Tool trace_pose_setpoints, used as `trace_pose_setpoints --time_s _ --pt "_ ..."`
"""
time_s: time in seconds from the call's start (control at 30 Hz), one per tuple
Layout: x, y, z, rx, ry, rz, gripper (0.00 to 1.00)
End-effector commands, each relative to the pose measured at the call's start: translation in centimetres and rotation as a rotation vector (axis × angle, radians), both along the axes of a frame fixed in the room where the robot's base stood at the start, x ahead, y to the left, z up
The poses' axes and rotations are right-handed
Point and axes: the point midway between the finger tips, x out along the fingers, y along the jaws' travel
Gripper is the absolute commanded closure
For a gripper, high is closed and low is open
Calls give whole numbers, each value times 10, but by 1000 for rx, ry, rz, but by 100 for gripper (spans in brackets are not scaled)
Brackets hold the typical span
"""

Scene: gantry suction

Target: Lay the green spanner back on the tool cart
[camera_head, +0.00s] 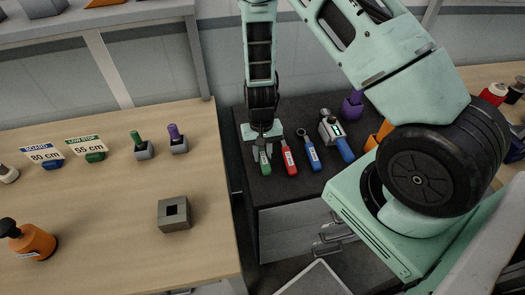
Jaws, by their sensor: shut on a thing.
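The green spanner (265,166) lies at the left end of a row of tools on the dark top of the tool cart (249,191). My gripper (264,151) points down over it and is shut on its upper part. The spanner's far end is hidden by my gripper. Its near end seems to be at the cart top; I cannot tell whether it rests fully on it.
Right of it on the cart are a red tool (289,158), a blue spanner (311,155) and a blue-handled tool (336,134). A wooden bench (90,200) on the left holds a grey block (174,214) and an orange bottle (31,240).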

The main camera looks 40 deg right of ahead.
Motion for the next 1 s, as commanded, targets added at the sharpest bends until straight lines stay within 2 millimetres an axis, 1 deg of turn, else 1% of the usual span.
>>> trace_pose_setpoints --time_s 0.23,0.37,0.4,0.43,0.47,0.77,0.87,1.0 --pt "0 0 -1 0 -1 1 100" --pt "0 0 -5 0 0 1 100" --pt "0 0 -4 0 0 1 64" --pt "0 0 -4 0 0 1 56" --pt "0 0 -3 0 0 1 53" --pt "0 0 -1 0 0 1 53" --pt "2 0 4 0 -2 2 53" --pt "4 -1 22 -1 -5 2 53"
